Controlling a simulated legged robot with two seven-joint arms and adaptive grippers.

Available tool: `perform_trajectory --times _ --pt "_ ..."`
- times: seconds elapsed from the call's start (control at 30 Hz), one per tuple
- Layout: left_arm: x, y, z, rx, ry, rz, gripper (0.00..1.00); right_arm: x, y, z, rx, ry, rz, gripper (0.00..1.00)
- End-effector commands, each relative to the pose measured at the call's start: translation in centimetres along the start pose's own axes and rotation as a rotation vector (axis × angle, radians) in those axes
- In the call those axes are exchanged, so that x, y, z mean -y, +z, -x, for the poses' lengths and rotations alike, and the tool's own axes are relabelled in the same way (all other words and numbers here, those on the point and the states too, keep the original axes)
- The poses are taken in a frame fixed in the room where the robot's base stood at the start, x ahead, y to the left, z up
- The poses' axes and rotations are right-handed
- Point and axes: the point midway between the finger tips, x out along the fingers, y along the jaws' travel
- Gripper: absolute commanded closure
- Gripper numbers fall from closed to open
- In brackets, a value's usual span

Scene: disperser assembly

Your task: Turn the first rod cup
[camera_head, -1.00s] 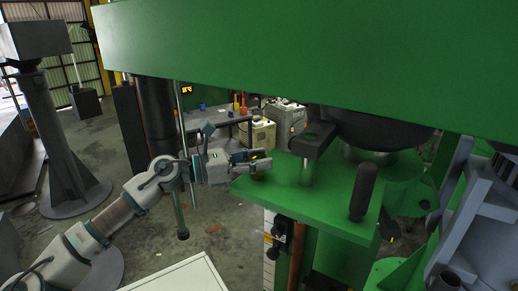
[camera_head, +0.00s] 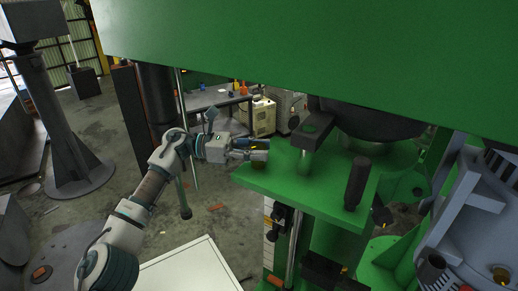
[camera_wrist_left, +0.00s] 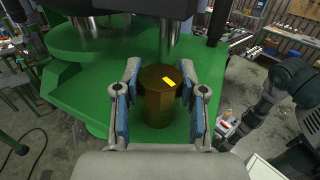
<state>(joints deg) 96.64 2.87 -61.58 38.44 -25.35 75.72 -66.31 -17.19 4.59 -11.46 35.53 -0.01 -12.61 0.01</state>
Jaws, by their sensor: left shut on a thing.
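The rod cup is a brass-coloured cylinder (camera_wrist_left: 157,103) with a small yellow mark on top. In the left wrist view it stands upright between the two fingers of my left gripper (camera_wrist_left: 158,96), at the edge of the green plate (camera_wrist_left: 80,85). The gripper is shut on it, with a finger on each side. In the head view my left gripper (camera_head: 258,149) reaches in from the left at the plate's left corner, and the cup (camera_head: 259,163) is mostly hidden under the fingers. My right gripper is not clearly seen.
The green plate (camera_head: 300,190) carries a dark upright handle (camera_head: 357,183) and a post with a dark clamp. A large green beam (camera_head: 300,50) hangs above. A white tabletop (camera_head: 192,272) is at the bottom. Grey machine parts (camera_head: 465,225) stand at the right.

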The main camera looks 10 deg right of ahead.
Motion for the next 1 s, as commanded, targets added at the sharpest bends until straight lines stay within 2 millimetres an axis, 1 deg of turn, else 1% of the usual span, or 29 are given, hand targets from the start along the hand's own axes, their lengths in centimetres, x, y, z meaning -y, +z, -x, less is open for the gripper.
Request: perform_trajectory --times 0.23,0.27,0.3,0.37,0.63,0.73,0.87,1.0 --pt "-0.1 0.2 0.2 0.005 0.006 0.000 0.94 0.0 0.0 0.0 0.000 0.000 0.000 0.60" --pt "-0.1 0.2 0.2 0.005 0.006 0.000 0.57 0.0 0.0 0.0 0.000 0.000 0.000 0.60" --pt "-0.1 0.2 0.2 0.005 0.007 0.000 0.47 0.0 0.0 0.0 0.000 0.000 0.000 0.60" --pt "-0.1 0.2 0.1 0.004 0.006 0.000 0.33 0.0 0.0 0.0 0.000 0.000 0.000 0.60" --pt "0.1 0.2 0.0 0.001 0.003 -0.001 0.33 -0.1 0.0 0.0 0.000 0.001 0.000 0.60" --pt "0.0 0.2 0.5 0.002 0.004 -0.001 0.33 -0.2 0.1 0.0 -0.001 0.003 0.001 0.60" --pt "-0.1 0.1 2.4 0.003 0.006 0.000 0.33 -0.1 0.1 0.0 -0.001 0.002 0.000 0.60" --pt "-0.3 0.0 5.0 0.003 0.006 0.001 0.33 0.0 0.1 0.0 -0.001 0.001 0.000 0.60"
